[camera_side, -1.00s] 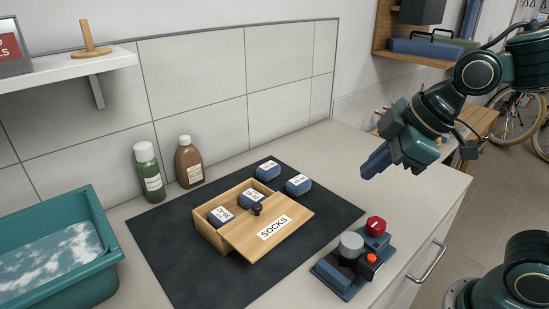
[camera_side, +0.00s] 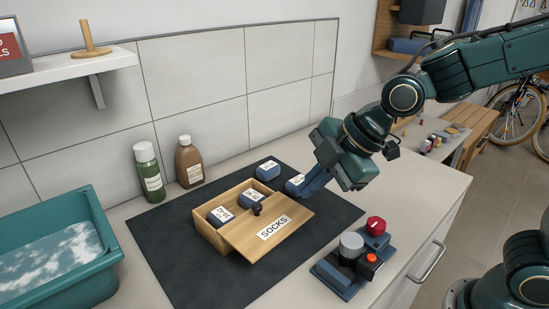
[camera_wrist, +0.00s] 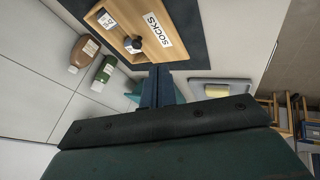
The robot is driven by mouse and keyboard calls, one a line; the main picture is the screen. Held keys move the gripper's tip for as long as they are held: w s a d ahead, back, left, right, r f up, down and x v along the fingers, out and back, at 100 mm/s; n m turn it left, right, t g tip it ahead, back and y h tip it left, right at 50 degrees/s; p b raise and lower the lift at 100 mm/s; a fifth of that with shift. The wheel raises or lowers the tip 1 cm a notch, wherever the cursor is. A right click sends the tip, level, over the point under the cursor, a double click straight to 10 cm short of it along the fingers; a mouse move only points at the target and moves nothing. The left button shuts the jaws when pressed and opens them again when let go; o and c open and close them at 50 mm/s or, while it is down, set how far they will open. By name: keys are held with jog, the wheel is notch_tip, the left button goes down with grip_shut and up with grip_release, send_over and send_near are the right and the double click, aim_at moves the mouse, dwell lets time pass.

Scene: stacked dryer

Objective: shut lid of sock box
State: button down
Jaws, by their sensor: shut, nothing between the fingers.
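The wooden sock box (camera_side: 205,236) stands on the dark mat. Its lid (camera_side: 290,231), labelled SOCKS with a dark knob (camera_side: 256,209), lies shifted toward the lower right and overhangs the box. The back left part of the box is open, showing two blue sock bundles, one at the left (camera_side: 221,216) and one beside the knob (camera_side: 253,195). My gripper (camera_side: 304,190) is shut and empty, right of the box and apart from the lid. In the wrist view, the fingertips (camera_wrist: 160,72) appear below the lid (camera_wrist: 157,20) and knob (camera_wrist: 137,42).
Two blue bundles lie on the mat (camera_side: 175,270) behind the box: one clear (camera_side: 268,171), one (camera_side: 294,184) partly hidden by my gripper. A control block (camera_side: 340,276) with red and grey knobs stands front right. Bottles (camera_side: 149,174) stand behind; a teal basin (camera_side: 95,262) is left.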

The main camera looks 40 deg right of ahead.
aim_at(259, 211)
jog(key=x, duration=0.9)
jog(key=shift+s+d, duration=0.1)
jog(key=shift+d, duration=0.05)
jog(key=shift+w+f, duration=0.15)
jog(key=shift+w, duration=0.3)
jog(key=shift+w+f, duration=0.2)
jog(key=shift+w, duration=0.25)
jog(key=shift+w+d+f, duration=0.1)
jog(key=shift+w+f, duration=0.1)
jog(key=shift+w, duration=0.95)
jog(key=shift+w, duration=0.45)
jog(key=w, duration=0.9)
jog(key=shift+w+a, duration=0.2)
jog(key=shift+a, duration=0.15)
jog(key=shift+s, duration=0.1)
